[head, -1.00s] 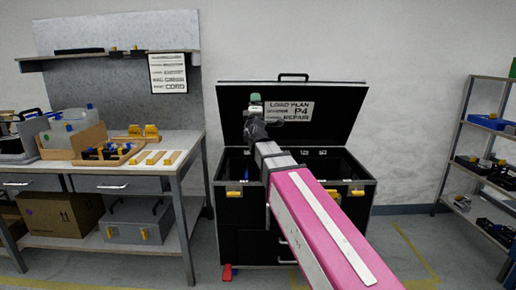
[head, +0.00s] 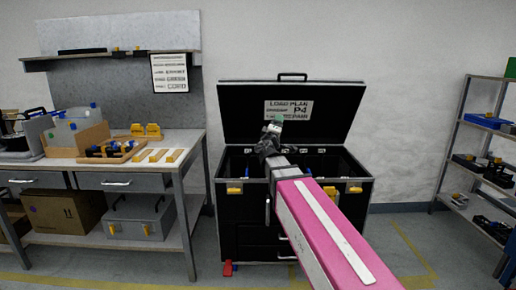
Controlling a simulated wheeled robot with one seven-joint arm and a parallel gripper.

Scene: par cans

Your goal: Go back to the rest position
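My arm, pink with a white strip, reaches from the lower right toward the open black case (head: 245,215). My gripper (head: 271,128) is at the arm's far end, above the case opening and in front of its raised lid (head: 240,105). The fingers are small and partly hidden by the wrist, so I cannot tell whether they are open or shut. No held object can be made out. The arm hides part of the case's front and interior.
A workbench (head: 190,141) with wooden trays (head: 80,138) and yellow-ended parts stands at the left. Boxes sit on its lower shelf. A metal shelf rack (head: 462,110) stands at the right. A load plan label (head: 289,109) is on the lid. Floor shows between case and rack.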

